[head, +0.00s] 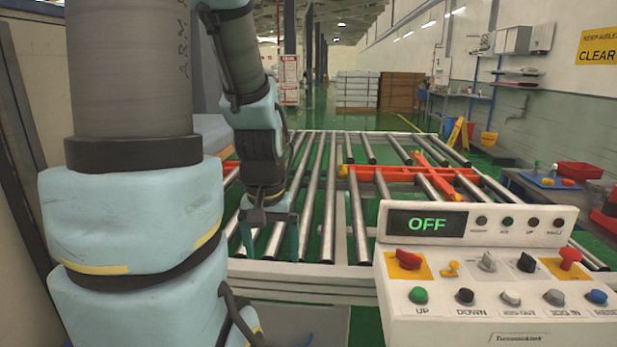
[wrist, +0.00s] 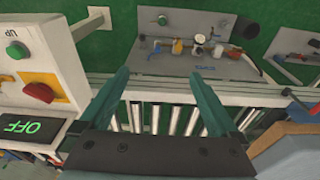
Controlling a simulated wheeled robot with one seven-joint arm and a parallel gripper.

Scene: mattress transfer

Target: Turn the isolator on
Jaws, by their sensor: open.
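The white control panel (head: 470,285) stands at the front right, and its display (head: 427,224) reads OFF in green. A red rotary knob (head: 408,258) on a yellow plate, which looks like the isolator, sits at the panel's upper left. In the wrist view the red knob (wrist: 38,92) is at the left, above the OFF display (wrist: 25,127). My gripper (head: 268,240) is open and empty, pointing down left of the panel, over the rollers. In the wrist view my gripper (wrist: 162,85) has its fingers wide apart, well clear of the knob.
The panel also has a red mushroom button (head: 570,257) at right, small switches and a row of push buttons with a green one (head: 418,295). The roller conveyor (head: 335,200) with an orange frame lies behind. A side table (head: 545,185) with small items stands at right.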

